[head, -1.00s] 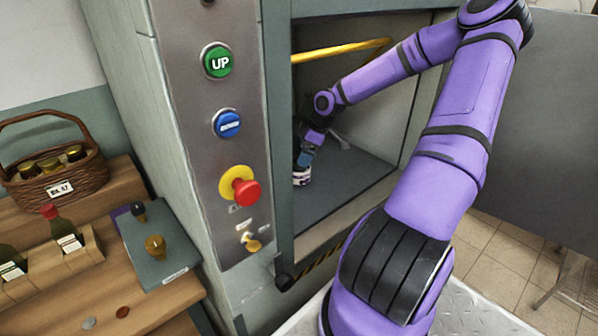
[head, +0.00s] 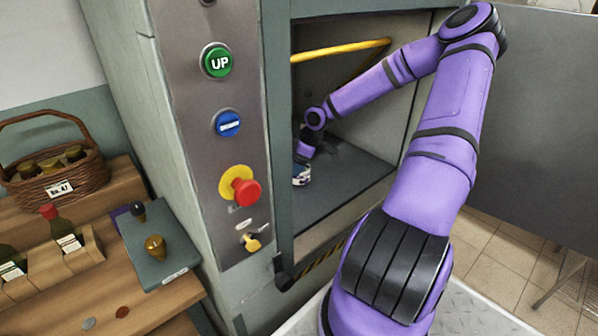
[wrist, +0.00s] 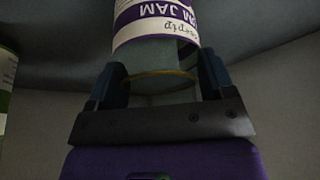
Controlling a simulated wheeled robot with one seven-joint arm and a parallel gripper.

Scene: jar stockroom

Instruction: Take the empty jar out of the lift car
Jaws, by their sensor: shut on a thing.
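The jar (wrist: 155,22) is clear glass with a white and purple label reading "JAM", upside down in the wrist view. It looks see-through below the label. My gripper (wrist: 162,66) is shut on it, one dark finger on each side. In the head view the jar (head: 301,175) shows small and low inside the lift car (head: 345,185), beside the left edge of the opening. My gripper's fingers are mostly hidden there. I cannot tell whether the jar touches the car floor.
A yellow bar (head: 340,50) crosses the opening above my forearm. The control panel (head: 215,130) with buttons stands just left of it. A pale, green-edged thing (wrist: 4,95) shows at the wrist view's left edge. Floor right of the jar is clear.

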